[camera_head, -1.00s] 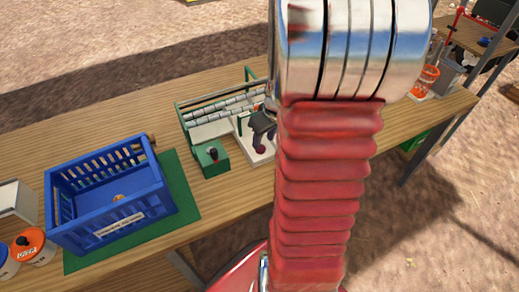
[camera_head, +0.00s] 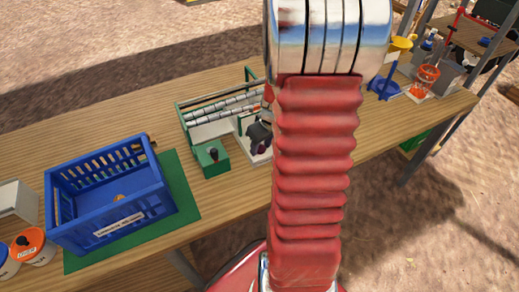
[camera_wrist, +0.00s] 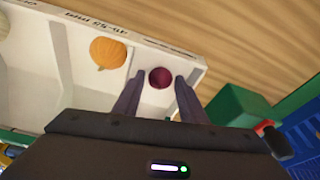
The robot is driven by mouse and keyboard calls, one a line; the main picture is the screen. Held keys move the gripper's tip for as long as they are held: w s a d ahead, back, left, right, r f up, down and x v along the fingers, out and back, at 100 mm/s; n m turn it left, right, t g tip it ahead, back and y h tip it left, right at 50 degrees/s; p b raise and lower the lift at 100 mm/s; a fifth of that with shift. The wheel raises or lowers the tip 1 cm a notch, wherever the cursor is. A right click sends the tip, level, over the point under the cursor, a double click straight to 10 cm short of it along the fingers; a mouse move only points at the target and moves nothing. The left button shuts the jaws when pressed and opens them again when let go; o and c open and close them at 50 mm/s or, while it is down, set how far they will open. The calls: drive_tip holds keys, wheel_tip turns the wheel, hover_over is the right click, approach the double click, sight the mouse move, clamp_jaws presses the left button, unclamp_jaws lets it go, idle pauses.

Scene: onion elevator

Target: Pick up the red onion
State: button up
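The red onion (camera_wrist: 160,78) is small, round and dark purple in the wrist view. It lies in a white compartment of the sorting tray (camera_wrist: 87,82), near the tray's labelled edge. My gripper (camera_wrist: 159,75) is open, with one dark finger on each side of the onion and a small gap on both sides. I cannot tell how far down the fingertips reach beside it. In the head view my gripper (camera_head: 258,137) is a small dark shape over the tray, partly hidden by my red arm. The onion is mostly covered there.
An orange-yellow onion (camera_wrist: 108,53) lies in the neighbouring compartment. A green box (camera_head: 211,158) stands left of the tray, beside the roller conveyor (camera_head: 225,106). A blue crate (camera_head: 110,195) sits on a green mat (camera_head: 181,185). Bare wooden table (camera_head: 110,122) lies behind.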

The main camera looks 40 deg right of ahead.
sight(261, 146)
drive_tip(key=shift+c, duration=0.5)
drive_tip(key=c, duration=0.7)
drive_tip(key=shift+r, duration=0.1)
wheel_tip(261, 146, up, 10)
idle(0.7)
